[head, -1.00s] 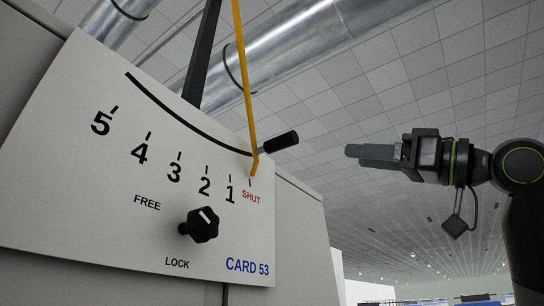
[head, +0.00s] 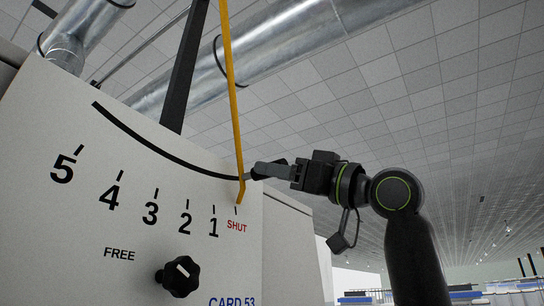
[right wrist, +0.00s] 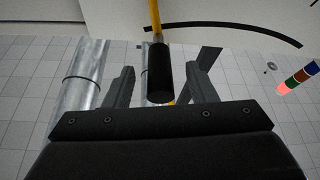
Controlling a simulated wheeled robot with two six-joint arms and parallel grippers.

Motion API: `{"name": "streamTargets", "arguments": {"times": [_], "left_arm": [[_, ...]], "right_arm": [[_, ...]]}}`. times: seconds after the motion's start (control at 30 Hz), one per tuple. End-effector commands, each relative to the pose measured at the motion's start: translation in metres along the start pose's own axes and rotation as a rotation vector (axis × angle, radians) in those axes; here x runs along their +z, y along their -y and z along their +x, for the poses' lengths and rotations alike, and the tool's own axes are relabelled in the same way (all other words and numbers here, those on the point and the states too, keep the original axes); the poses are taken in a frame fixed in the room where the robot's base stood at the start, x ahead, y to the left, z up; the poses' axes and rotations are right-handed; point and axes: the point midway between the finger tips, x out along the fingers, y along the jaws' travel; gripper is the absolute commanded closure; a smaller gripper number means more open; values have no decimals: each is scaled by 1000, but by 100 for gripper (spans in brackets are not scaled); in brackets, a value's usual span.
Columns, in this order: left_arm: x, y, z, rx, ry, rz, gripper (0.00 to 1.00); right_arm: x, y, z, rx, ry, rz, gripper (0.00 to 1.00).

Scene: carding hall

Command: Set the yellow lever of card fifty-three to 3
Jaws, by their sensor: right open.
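The yellow lever (head: 232,100) of card 53 hangs across the white scale plate (head: 80,230), its lower tip at the red SHUT mark, right of 1. Its black handle (head: 274,165) sticks out to the right. My right gripper (head: 262,170) is at the handle, its fingers overlapping it in the head view. In the right wrist view the handle (right wrist: 160,75) lies between the two open fingers, with a gap on each side. The black knob (head: 178,277) below the scale has its white mark pointing up-left, towards FREE. My left gripper is not in view.
A dark upright bar (head: 186,75) stands just left of the lever. A curved black slot (head: 160,145) runs above the numbers. Metal ducts (head: 290,50) pass overhead. A coloured lamp stack (right wrist: 298,78) shows in the right wrist view. Right of the cabinet is open room.

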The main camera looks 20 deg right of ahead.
Motion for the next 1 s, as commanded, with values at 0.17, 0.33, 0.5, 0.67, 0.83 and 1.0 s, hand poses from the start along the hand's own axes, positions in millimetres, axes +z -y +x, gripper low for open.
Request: {"name": "streamTargets", "arguments": {"times": [0.17,0.33,0.5,0.67,0.83,1.0], "left_arm": [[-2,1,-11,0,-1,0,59],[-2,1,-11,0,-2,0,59],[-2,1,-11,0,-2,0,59],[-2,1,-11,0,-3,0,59],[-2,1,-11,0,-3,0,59],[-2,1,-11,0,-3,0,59]], "right_arm": [[-1,0,16,0,0,1,49],[0,0,19,0,0,1,49],[1,0,18,0,0,0,49],[0,0,18,0,0,0,66],[0,0,18,0,0,0,88],[0,0,18,1,0,0,100]]}}
